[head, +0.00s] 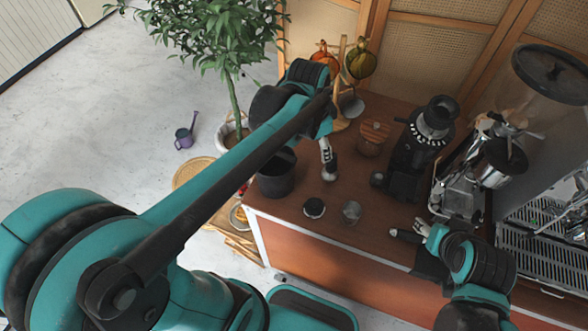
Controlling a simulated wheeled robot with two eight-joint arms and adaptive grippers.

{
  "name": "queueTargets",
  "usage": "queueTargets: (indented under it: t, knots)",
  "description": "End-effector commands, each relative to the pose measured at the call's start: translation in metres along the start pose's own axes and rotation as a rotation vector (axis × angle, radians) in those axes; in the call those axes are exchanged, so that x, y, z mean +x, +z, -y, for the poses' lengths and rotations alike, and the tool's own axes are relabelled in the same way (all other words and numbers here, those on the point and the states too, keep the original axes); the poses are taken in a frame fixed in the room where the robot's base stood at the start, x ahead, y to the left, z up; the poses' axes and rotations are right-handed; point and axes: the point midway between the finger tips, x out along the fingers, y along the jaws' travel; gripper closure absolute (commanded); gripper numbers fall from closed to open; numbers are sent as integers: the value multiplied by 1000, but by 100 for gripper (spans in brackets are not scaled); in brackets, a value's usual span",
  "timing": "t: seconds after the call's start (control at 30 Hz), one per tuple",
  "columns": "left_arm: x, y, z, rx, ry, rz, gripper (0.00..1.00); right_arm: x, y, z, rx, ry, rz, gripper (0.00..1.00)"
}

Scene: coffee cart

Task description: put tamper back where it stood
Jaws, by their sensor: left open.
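My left gripper (327,157) reaches over the counter from the left and points down, with its jaws open. Just below its fingertips is a small upright piece with a dark top and a pale metal lower part (329,174), which looks like the tamper. The fingers partly overlap its top, and I cannot tell whether they touch it. My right gripper (408,232) is low over the counter's front edge at the right; its jaws are too small and partly hidden to read.
A black round puck (314,207) and a metal cup (351,212) stand near the counter's front edge. A black bin (276,176) is at the left. A wooden canister (373,138), grinder (434,122) and espresso machine (545,215) stand right. Bare counter (375,190) lies between.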

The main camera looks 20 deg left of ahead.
Motion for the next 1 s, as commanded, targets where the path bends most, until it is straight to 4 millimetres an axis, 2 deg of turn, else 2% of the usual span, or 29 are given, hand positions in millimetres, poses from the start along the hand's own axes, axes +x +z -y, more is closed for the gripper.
queueTargets:
  t: [0.03,0.2,0.4,0.5,0.67,1.0]
  knots:
    - [-8,14,-8,-71,-31,-22,46,0,0,0,0,0,0,50]
    - [-23,51,-26,-325,-125,-119,46,0,0,0,0,0,0,50]
    - [-24,89,-46,-587,-200,-246,46,0,0,0,0,0,0,50]
    - [-22,101,-51,-675,-220,-295,46,0,0,0,0,0,0,50]
    - [-19,110,-55,-747,-232,-337,46,0,0,0,0,0,0,50]
    - [-19,110,-55,-757,-233,-342,46,0,0,0,0,0,0,50]
